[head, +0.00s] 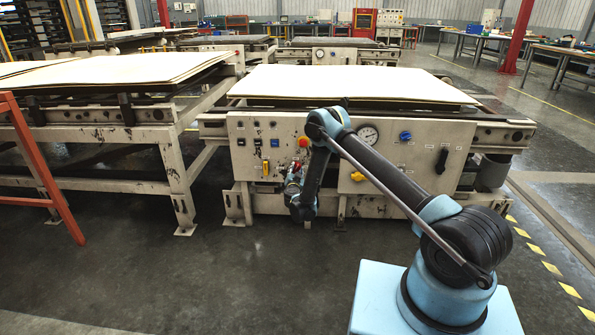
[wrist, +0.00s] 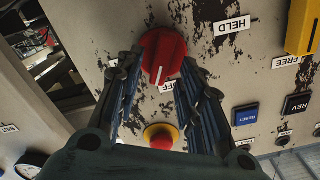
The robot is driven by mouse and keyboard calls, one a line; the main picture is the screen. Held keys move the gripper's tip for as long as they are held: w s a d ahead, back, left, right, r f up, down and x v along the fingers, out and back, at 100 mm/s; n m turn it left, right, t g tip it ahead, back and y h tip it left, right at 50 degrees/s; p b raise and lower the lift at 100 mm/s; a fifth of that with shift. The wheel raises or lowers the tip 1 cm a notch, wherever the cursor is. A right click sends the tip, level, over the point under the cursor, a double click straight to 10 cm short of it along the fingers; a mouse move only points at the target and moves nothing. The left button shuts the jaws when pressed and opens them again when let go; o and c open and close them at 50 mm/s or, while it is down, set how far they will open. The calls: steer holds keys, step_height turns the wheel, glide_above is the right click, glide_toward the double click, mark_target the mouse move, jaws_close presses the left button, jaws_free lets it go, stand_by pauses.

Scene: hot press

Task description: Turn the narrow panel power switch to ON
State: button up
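The power switch is a red rotary knob (wrist: 163,57) on the scuffed cream panel (head: 325,155), in the upper middle of the wrist view. A white mark on it points towards a partly covered label (wrist: 168,87) reading "FF". Another label left of the knob is mostly hidden by a finger. In the head view the knob (head: 295,167) is small and partly covered by my arm. My gripper (wrist: 163,66) is at the panel, its two fingers apart with tips on either side of the knob. I cannot tell whether the tips touch it.
A red button on a yellow base (wrist: 161,138) sits close to the fingers. Blue RESET (wrist: 246,115) and black REV (wrist: 297,104) buttons and a yellow handle (wrist: 302,27) lie to the right. A gauge (head: 368,135) is farther along the panel. Open floor (head: 250,270) lies before the press.

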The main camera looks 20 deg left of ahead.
steer(key=shift+w, duration=0.55)
jaws_close()
steer(key=shift+s+m, duration=0.1)
steer(key=shift+m, duration=0.3)
steer(key=m, duration=0.5)
steer(key=shift+d+f+m, duration=0.3)
steer(key=m, duration=0.5)
steer(key=shift+d+f+m, duration=0.1)
steer(key=shift+f+m, duration=0.25)
steer(key=shift+m, duration=0.05)
